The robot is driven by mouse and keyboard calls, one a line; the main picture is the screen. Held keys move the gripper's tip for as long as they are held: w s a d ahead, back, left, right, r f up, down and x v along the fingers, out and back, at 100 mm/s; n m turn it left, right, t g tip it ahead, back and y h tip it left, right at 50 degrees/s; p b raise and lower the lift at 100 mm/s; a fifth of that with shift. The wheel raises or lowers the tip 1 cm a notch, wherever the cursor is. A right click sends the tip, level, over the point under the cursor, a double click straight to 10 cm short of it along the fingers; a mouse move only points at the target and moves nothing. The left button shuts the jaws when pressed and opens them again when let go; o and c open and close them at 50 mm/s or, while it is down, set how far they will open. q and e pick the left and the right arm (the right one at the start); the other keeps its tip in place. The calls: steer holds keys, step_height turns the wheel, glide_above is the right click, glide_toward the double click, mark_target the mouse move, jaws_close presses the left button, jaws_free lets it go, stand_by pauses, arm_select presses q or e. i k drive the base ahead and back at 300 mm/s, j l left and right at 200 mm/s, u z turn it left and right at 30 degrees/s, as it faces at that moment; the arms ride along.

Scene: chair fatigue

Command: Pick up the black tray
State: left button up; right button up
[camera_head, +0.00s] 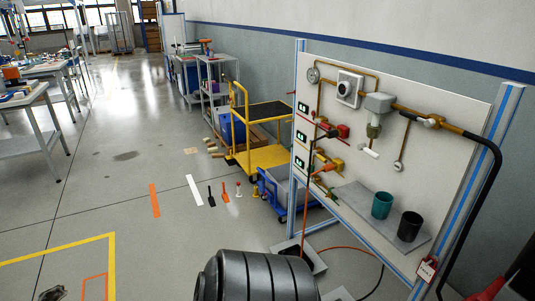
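I cannot make out with certainty which thing is the black tray. A flat dark panel with a lighter edge (312,259) lies on the floor below the test board, partly hidden by a black ribbed rounded object (258,277). A yellow cart (262,160) farther back has a flat black top shelf (271,115) with nothing visible on it. Neither of my grippers shows in the head view.
A white test board (440,140) with pipes and gauges stands at right. Its ledge (352,203) holds a teal cup (382,205) and a black cup (410,226). Hoses cross the floor. Workbenches (25,100) line the left. The aisle floor (110,140) between is mostly open.

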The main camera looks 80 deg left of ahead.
mark_target(293, 250)
steer(key=u, duration=2.4)
steer(key=z, duration=0.4)
steer(key=i+j+z, duration=0.35)
steer(key=j, duration=0.3)
steer(key=i+j+z, duration=0.35)
steer(key=j, duration=0.35)
steer(key=i, duration=0.05)
